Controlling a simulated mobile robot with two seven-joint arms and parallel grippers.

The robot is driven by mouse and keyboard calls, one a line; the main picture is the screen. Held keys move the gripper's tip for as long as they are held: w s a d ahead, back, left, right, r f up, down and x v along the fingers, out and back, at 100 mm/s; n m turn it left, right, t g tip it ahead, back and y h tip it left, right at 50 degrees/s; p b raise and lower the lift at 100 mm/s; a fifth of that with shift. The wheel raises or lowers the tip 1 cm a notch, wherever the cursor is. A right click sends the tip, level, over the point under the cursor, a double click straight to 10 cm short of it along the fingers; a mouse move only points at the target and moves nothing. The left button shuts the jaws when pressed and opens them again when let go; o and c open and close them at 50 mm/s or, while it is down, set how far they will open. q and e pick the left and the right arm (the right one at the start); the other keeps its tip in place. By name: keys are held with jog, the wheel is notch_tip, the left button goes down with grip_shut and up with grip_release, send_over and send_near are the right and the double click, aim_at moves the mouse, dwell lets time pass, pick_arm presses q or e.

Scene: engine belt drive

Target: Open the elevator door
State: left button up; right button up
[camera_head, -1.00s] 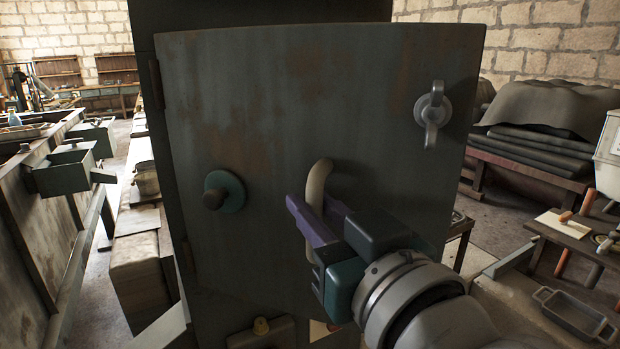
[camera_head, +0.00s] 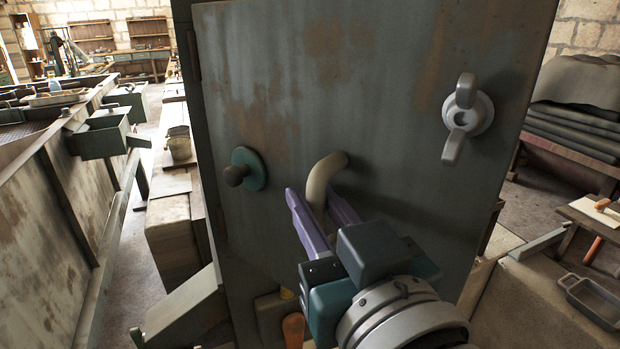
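The elevator door (camera_head: 300,90) is a dark grey-green metal panel with rust patches. It stands partly swung out from the cabinet frame (camera_head: 186,45) behind it, hinged on the left. A beige curved handle (camera_head: 322,173) sticks out near its middle. My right gripper (camera_head: 322,212) has its purple fingers on either side of this handle and appears closed around it. A grey wing latch (camera_head: 467,118) is at the door's upper right. A round dark knob on a teal plate (camera_head: 247,170) is at the left. My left gripper is not in view.
A long bench with metal boxes (camera_head: 103,132) stands on the left, with an open aisle beside it. A low block (camera_head: 172,222) runs along the door's left side. Stacked dark sheets (camera_head: 575,128) and a metal tray (camera_head: 592,300) are on the right.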

jog(key=o, duration=0.4)
jog(key=shift+b+v, duration=0.95)
jog(key=shift+v, duration=3.95)
